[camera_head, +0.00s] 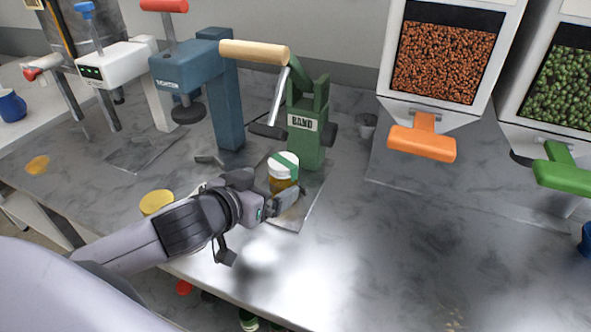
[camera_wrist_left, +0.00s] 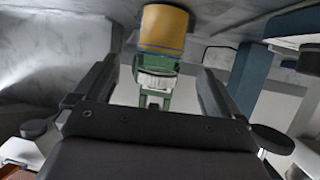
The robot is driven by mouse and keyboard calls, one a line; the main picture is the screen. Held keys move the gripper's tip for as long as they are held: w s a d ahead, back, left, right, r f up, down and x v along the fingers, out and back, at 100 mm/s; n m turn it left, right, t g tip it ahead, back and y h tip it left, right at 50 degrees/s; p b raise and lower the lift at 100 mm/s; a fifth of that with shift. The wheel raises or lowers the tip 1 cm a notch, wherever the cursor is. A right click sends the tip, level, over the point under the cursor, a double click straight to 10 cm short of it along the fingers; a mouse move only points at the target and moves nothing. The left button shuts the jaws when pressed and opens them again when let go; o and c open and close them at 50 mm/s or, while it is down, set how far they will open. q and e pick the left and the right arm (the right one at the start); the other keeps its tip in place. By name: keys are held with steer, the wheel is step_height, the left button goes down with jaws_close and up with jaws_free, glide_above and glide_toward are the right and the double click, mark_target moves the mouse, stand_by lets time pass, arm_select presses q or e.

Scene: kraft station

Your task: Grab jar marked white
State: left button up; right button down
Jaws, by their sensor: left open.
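The jar (camera_head: 283,172) has an amber body and a white lid with a green band across it. It stands upright on the metal plate in front of the green machine labelled BAND (camera_head: 308,125). My left gripper (camera_head: 287,203) is at the near side of the jar, low beside its body, and hides part of its base. In the left wrist view, the amber jar (camera_wrist_left: 164,28) appears between the two open fingers, towards their far ends, with its white and green lid pointing down the picture. Contact with the fingers cannot be told. My right gripper is not in view.
A blue press (camera_head: 200,70) and a white machine (camera_head: 110,62) stand to the left. A yellow-topped item (camera_head: 156,202) sits beside my left arm. Hoppers with an orange lever (camera_head: 422,140) and green lever (camera_head: 562,168) are at right. The counter at front right is clear.

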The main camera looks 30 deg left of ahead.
mark_target(276, 180)
arm_select(q)
steer(key=shift+w+f, duration=0.1)
steer(key=shift+w, duration=0.35)
steer(key=shift+p+x, duration=0.55)
steer(key=shift+x, duration=2.4)
steer(key=shift+f, duration=0.1)
steer(key=c, duration=1.5)
